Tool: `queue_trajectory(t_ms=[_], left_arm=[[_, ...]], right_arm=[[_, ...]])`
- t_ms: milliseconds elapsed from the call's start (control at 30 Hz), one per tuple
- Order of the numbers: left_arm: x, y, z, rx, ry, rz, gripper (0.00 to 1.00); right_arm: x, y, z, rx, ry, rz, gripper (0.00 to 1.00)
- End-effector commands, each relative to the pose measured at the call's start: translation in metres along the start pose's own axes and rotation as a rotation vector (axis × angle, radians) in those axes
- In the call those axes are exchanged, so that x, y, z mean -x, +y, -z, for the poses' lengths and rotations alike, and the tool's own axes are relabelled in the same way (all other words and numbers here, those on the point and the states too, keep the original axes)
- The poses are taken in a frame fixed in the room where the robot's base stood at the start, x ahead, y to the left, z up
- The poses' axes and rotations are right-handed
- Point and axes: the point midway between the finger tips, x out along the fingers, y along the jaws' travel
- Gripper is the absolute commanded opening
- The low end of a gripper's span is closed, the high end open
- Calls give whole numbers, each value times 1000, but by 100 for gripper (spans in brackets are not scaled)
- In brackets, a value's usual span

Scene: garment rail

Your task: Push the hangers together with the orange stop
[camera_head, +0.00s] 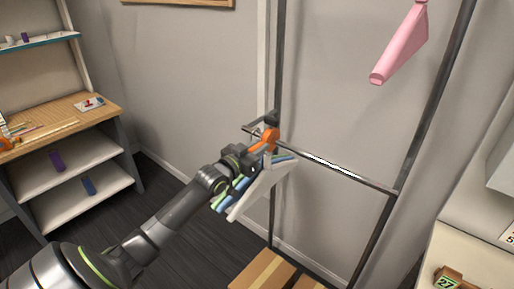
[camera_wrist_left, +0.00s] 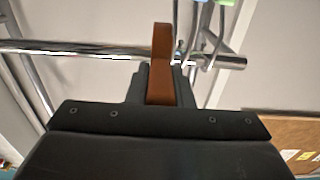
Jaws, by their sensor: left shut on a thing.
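The orange stop (camera_head: 271,136) sits on the lower rail near its left end. My left gripper (camera_head: 262,147) is at the stop. In the left wrist view the stop (camera_wrist_left: 161,65) stands upright between the fingers of the gripper (camera_wrist_left: 160,85), which is shut on it. Several hangers, white (camera_head: 262,188), blue and green, hang close together at the gripper, partly hidden by it. The wrist view shows thin hooks (camera_wrist_left: 200,40) on the rail just right of the stop, with a green part above. My right gripper is not in view.
The lower rail (camera_head: 335,167) is bare from the hangers to the right post (camera_head: 391,207). A shelf unit (camera_head: 75,155) stands at left, a white cabinet (camera_head: 465,250) at lower right.

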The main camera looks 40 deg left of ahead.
Motion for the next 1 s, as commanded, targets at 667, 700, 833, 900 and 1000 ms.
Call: queue_trajectory(t_ms=[667,700,833,900,1000], left_arm=[[1,0,0,0,-3,1,42],[2,0,0,0,-4,1,42],[12,0,2,0,-6,1,42],[20,-1,4,-1,-6,1,42],[36,0,5,0,-7,1,42]], right_arm=[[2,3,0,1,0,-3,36],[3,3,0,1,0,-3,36],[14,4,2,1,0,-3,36],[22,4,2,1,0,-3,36],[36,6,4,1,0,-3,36]])
